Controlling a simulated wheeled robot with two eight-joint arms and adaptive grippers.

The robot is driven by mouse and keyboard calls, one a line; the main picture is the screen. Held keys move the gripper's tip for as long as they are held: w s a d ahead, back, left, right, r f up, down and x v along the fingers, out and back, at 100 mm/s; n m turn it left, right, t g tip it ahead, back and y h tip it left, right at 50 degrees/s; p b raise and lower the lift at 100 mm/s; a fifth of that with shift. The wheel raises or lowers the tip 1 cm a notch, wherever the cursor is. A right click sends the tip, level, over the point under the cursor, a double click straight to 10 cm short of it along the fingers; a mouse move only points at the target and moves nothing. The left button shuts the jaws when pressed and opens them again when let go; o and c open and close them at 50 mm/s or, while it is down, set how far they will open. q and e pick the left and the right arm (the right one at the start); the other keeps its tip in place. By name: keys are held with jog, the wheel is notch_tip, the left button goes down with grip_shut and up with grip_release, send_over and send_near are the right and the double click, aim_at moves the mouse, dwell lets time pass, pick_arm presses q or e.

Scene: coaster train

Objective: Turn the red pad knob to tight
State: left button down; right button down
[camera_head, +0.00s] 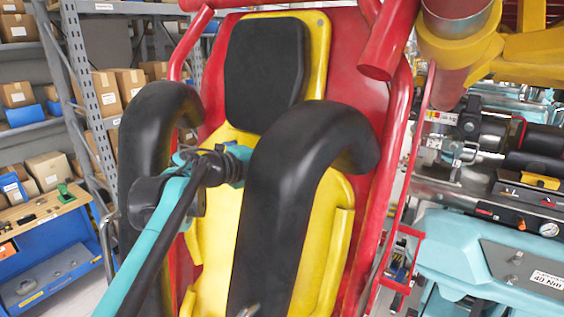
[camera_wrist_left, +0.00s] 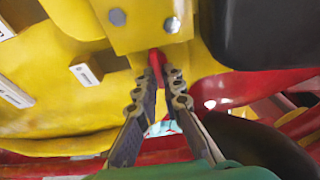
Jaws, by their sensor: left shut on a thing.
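The red pad knob (camera_wrist_left: 155,61) shows as a small red piece under a yellow bracket (camera_wrist_left: 150,22) with bolts, in the left wrist view. My left gripper (camera_wrist_left: 163,75) has its two fingers at this red piece and is shut on it. The fingers hide part of the knob, and I cannot read its setting. In the head view my left arm reaches from the lower left to between the two black shoulder restraints (camera_head: 293,185); the fingertips and the knob are hidden there. My right gripper is not in view.
The yellow seat (camera_head: 318,250) has a black headrest (camera_head: 265,72) and a red frame (camera_head: 400,120) around it. Shelves with boxes (camera_head: 108,95) stand at the left. A teal machine part (camera_head: 450,250) with a "40 Nm" label is at the lower right.

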pick_arm(q)
jog(key=shift+f, duration=0.1)
jog(key=c, duration=1.7)
grip_release()
jog(key=v, duration=1.2)
jog(key=shift+a, duration=0.1)
